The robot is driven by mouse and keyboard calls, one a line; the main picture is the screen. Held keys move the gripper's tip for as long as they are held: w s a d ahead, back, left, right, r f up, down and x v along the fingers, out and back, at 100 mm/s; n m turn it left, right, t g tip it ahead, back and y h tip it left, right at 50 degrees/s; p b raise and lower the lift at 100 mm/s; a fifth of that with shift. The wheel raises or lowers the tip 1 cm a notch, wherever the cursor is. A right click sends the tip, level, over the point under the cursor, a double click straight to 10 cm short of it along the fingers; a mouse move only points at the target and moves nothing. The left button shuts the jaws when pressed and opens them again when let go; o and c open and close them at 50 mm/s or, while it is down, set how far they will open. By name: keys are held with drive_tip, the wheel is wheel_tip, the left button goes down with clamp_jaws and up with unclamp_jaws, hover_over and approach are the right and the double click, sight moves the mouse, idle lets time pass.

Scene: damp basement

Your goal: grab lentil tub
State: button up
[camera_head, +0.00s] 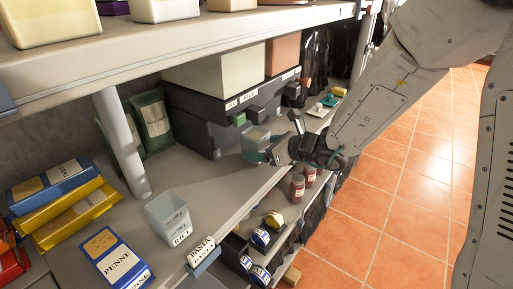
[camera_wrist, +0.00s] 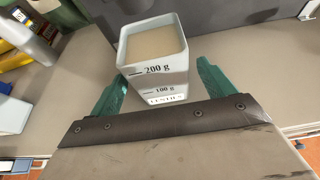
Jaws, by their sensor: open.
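The lentil tub (camera_wrist: 162,62) is a pale square tub filled with tan contents, marked 200 g and 100 g, its name label low on the front and hard to read. In the wrist view it stands between the two green fingers of my open gripper (camera_wrist: 160,88), with a small gap showing at the right. In the head view the tub (camera_head: 256,136) stands on the middle shelf, in front of dark drawers. My gripper (camera_head: 262,156) reaches it from the aisle side, and hides its lower part.
A tub labelled RICE (camera_head: 168,217), a PENNE box (camera_head: 117,258) and stacked yellow and blue boxes (camera_head: 68,203) stand on the same shelf. Dark drawers (camera_head: 205,125) rise behind the lentil tub. The upper shelf (camera_head: 180,48) overhangs; a post (camera_head: 122,143) stands left. The tiled aisle (camera_head: 400,200) is clear.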

drive_tip(key=x, duration=0.3)
drive_tip(key=shift+r, duration=0.1)
drive_tip(key=c, duration=1.3)
drive_tip(key=shift+c, duration=0.2)
